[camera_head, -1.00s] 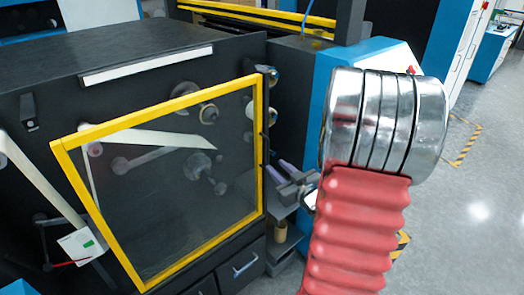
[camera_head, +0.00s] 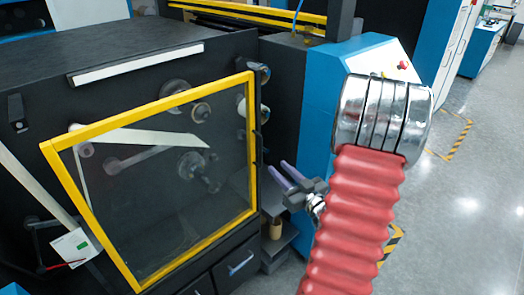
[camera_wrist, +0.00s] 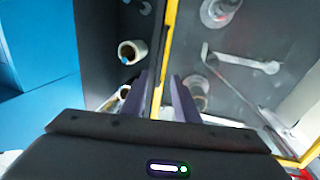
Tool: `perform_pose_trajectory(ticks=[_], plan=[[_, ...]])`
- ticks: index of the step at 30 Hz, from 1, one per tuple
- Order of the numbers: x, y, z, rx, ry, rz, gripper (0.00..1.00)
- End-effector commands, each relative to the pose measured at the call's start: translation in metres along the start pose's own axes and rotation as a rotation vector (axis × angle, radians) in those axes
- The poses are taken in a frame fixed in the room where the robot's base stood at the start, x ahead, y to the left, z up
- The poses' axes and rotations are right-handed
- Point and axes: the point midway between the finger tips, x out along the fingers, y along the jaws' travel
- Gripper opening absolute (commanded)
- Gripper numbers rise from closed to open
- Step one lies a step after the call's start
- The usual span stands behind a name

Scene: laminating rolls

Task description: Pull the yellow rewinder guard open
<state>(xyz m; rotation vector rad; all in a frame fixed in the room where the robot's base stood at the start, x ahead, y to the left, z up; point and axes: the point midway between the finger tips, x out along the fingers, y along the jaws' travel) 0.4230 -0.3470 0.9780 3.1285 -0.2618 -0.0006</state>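The yellow-framed rewinder guard (camera_head: 250,140) with its clear panel covers the front of the dark machine in the head view. In the wrist view, the guard's yellow edge (camera_wrist: 167,45) runs between the open fingers of my gripper (camera_wrist: 162,92). Contact with it cannot be told.
Rollers (camera_head: 200,112) and a white web show behind the panel. A blue machine housing (camera_head: 320,110) stands right of the gripper. Drawers (camera_head: 236,264) lie below the guard. Open grey floor (camera_head: 465,215) lies to the right.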

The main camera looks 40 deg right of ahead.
Motion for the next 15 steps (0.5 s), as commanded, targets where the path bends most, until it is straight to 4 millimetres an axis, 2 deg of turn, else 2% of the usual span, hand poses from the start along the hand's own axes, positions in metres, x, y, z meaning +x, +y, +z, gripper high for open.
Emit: perform_pose_trajectory(ticks=[15], plan=[[0.075,-0.002,0.000,0.000,0.001,-0.003,0.28]])
